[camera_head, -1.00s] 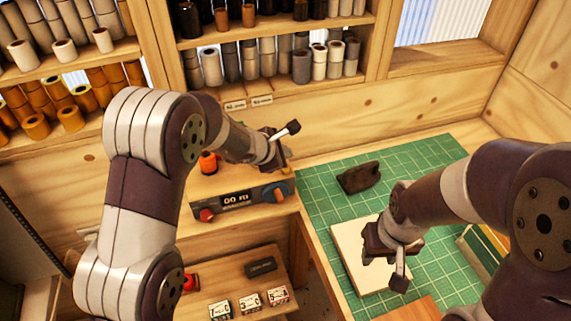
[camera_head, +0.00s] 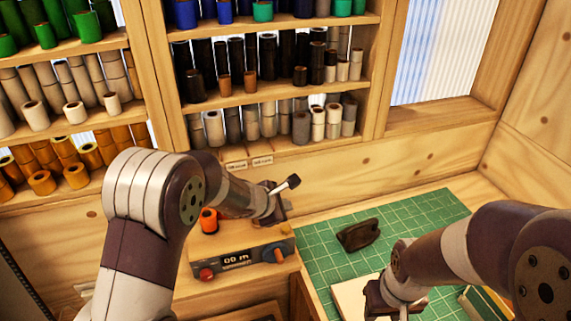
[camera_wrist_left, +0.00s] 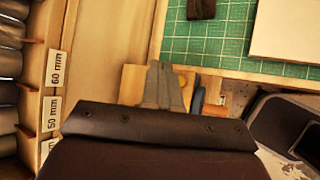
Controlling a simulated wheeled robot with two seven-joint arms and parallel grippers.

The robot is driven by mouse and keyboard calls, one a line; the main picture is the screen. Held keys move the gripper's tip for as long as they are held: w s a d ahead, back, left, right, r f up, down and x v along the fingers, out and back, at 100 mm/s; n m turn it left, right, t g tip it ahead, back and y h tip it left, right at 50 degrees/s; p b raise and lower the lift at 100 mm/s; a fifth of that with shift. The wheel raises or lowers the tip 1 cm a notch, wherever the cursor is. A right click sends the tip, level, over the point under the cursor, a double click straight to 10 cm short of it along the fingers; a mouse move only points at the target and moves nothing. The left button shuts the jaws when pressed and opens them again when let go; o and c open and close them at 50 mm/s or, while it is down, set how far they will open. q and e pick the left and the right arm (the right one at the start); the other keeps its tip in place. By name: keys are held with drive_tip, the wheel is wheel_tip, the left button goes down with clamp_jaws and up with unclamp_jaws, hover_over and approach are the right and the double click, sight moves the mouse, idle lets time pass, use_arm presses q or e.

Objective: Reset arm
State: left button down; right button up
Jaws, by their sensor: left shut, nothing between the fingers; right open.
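My left gripper (camera_head: 284,189) is shut and empty. In the head view it hangs above the back of the machine with the digital readout (camera_head: 238,258), near an orange roll (camera_head: 208,220). In the left wrist view the closed fingers (camera_wrist_left: 163,88) show over light wood, with no object between them. My right gripper (camera_head: 388,305) is over the cream board (camera_head: 352,296) on the green cutting mat (camera_head: 433,208). Its fingers are cut off by the bottom edge of the head view.
Shelves (camera_head: 290,92) of several coloured rolls fill the back wall. A dark block (camera_head: 358,234) stands on the mat left of my right arm. Size labels (camera_wrist_left: 54,114) run along the shelf edge in the left wrist view. The mat's back right part is clear.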

use_arm(q)
drive_tip(key=s+f+m+g, duration=0.1)
drive_tip(key=s+m, duration=0.1)
drive_tip(key=s+f+m, duration=0.1)
drive_tip(key=s+m, duration=0.1)
drive_tip(key=s+f+m+g, duration=0.1)
drive_tip(key=s, duration=0.1)
drive_tip(key=shift+a+f+m+g, duration=0.3)
drive_tip(key=shift+f+m, duration=0.1)
drive_tip(key=s+a+f+m+g+y+b, duration=0.1)
drive_tip(key=s+a+f+m+y+b, duration=0.1)
drive_tip(key=s+a+m, duration=0.5)
drive_tip(key=s+a+f+m+g+y+b, duration=0.2)
drive_tip(key=s+a+f+m+y+b, duration=0.1)
drive_tip(key=s+a+m+b, duration=0.4)
drive_tip(key=s+a+f, duration=0.1)
drive_tip(key=s+a, duration=0.2)
drive_tip(key=s, duration=0.4)
drive_tip(key=shift+s+f+b, duration=0.15)
drive_tip(key=shift+s+b, duration=0.1)
drive_tip(key=shift+b, duration=0.05)
drive_tip(key=shift+s+a, duration=0.1)
drive_tip(key=shift+a, duration=0.05)
